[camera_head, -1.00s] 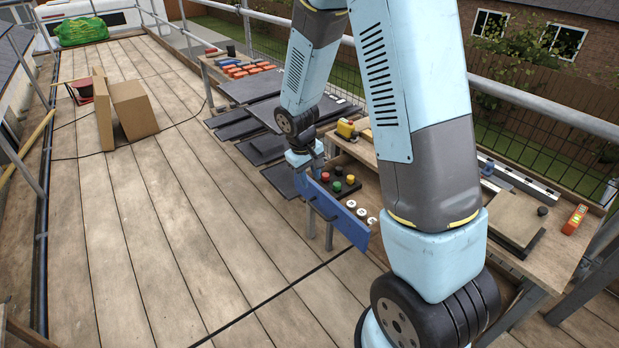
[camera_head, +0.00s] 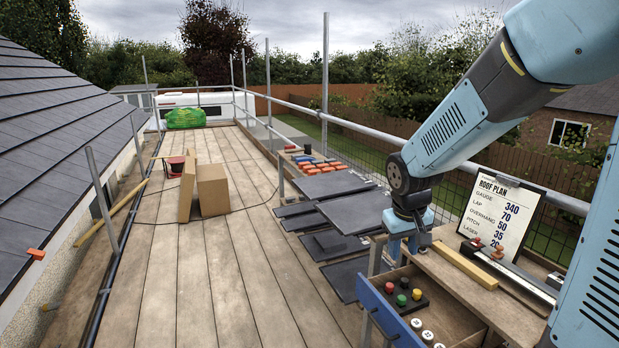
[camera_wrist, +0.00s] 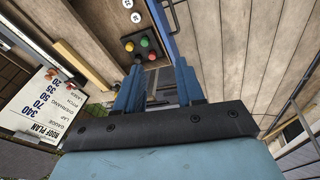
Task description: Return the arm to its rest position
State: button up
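My arm reaches in from the right in the head view and bends down at a dark joint. My gripper (camera_head: 403,256) points down near the far side of an open blue-fronted drawer (camera_head: 388,318) under the workbench. In the wrist view my gripper's two blue fingers (camera_wrist: 159,82) stand apart with nothing held between them. The drawer holds a dark block with red, yellow and green buttons (camera_head: 402,293) and several white discs (camera_head: 421,330). I cannot tell the exact height of the fingers above the drawer.
A roof plan board (camera_head: 500,215) stands on the workbench (camera_head: 450,275) by the railing. Dark slates (camera_head: 335,210) lie stacked beyond the gripper. A cardboard box (camera_head: 213,190) stands on the deck, at left. The middle planks (camera_head: 230,285) are clear.

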jog(key=s+d+r+m+t, duration=0.1)
jog(key=s+r, duration=0.5)
jog(key=s, duration=0.3)
jog(key=s+d+r+m+t+y, duration=0.1)
jog(key=s+r+t, duration=0.1)
jog(key=s+r, duration=0.5)
jog(key=shift+s+r, duration=0.2)
jog(key=shift+s, duration=0.65)
